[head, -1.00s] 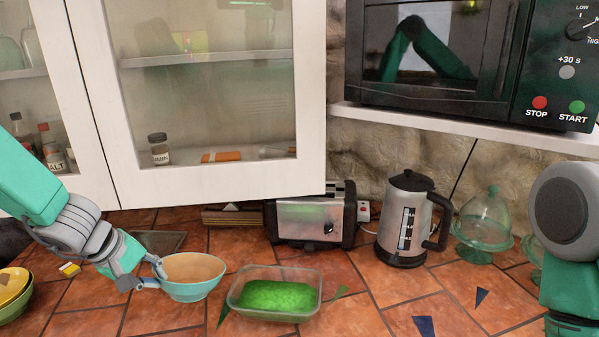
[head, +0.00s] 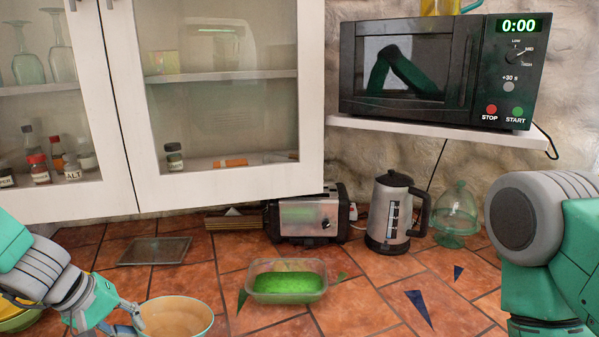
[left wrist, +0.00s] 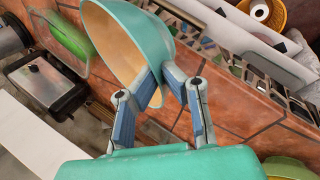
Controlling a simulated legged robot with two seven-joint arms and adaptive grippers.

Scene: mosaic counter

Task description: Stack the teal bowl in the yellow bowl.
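The teal bowl (head: 178,322), teal outside and tan inside, is at the bottom of the head view, left of centre. My left gripper (head: 136,318) has its fingers at the bowl's left rim. In the left wrist view the fingers (left wrist: 160,82) close on the wall of the teal bowl (left wrist: 128,35), which looks tilted there. The yellow bowl (head: 8,310) is at the lower left edge of the head view, partly cut off and partly behind my left arm. Green shows around and below its yellow; I cannot tell whether that is a second bowl. My right gripper is out of view.
A clear tub with green contents (head: 287,288) stands right of the teal bowl. A toaster (head: 310,217), a kettle (head: 390,215) and a glass cloche (head: 457,212) stand behind.

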